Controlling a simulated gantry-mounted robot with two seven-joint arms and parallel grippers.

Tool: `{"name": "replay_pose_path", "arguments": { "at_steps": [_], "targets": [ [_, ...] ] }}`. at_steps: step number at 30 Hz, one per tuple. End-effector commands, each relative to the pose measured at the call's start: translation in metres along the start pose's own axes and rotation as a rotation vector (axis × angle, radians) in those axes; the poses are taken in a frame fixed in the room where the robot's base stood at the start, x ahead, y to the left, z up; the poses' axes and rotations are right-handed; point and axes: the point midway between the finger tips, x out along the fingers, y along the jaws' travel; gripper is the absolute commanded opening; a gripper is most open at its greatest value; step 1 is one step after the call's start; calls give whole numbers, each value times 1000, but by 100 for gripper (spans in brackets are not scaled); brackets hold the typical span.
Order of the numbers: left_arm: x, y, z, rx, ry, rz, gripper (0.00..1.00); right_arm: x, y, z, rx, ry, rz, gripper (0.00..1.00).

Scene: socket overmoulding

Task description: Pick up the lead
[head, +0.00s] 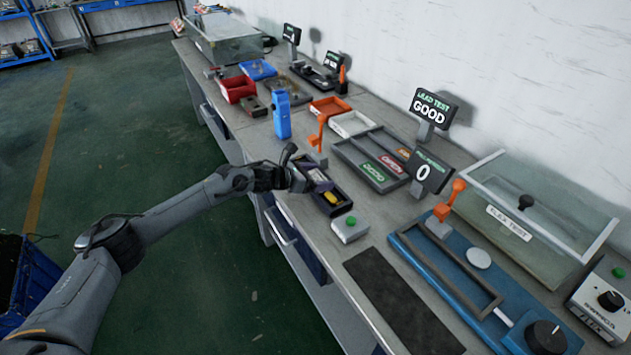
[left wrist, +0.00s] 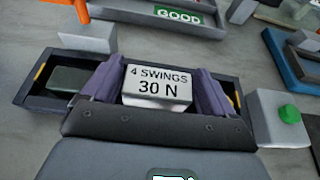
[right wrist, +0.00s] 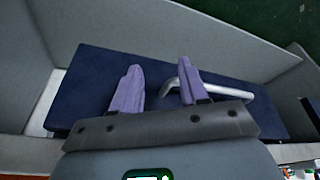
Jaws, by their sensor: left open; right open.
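I cannot make out a lead for certain in any view. My left gripper (head: 318,183) is over a dark tray (head: 346,206) on the bench, and a small yellow piece (head: 331,198) shows in that tray. In the left wrist view my left gripper (left wrist: 157,72) is open. A pale block marked "4 SWINGS 30 N" (left wrist: 156,88) shows between its purple fingers, with no visible grip on it. The tray also shows there (left wrist: 22,92), partly hidden by the gripper. My right gripper (right wrist: 160,67) is open and empty, facing a dark blue panel (right wrist: 90,85) with a silver handle (right wrist: 222,87).
A green-button box (head: 350,229) stands right beside the tray. Behind are a sorting tray (head: 372,172), an orange-handled post (head: 320,135) and a blue stand (head: 282,115). A blue flex-test fixture (head: 440,270) lies at right. A dark mat (head: 400,300) is clear.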

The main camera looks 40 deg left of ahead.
Motion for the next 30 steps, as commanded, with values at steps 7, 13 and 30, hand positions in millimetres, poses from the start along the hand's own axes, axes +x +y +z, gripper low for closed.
{"name": "replay_pose_path", "arguments": {
  "at_steps": [7,13,30],
  "targets": [
    [3,0,0,1,0,1,87,1,1,1,-4,-1,3,44],
    [3,0,0,0,0,0,63,1,2,1,-10,-2,8,44],
    [-5,1,20,1,-4,1,41,-5,2,-1,-5,-2,4,44]
  ]
}}
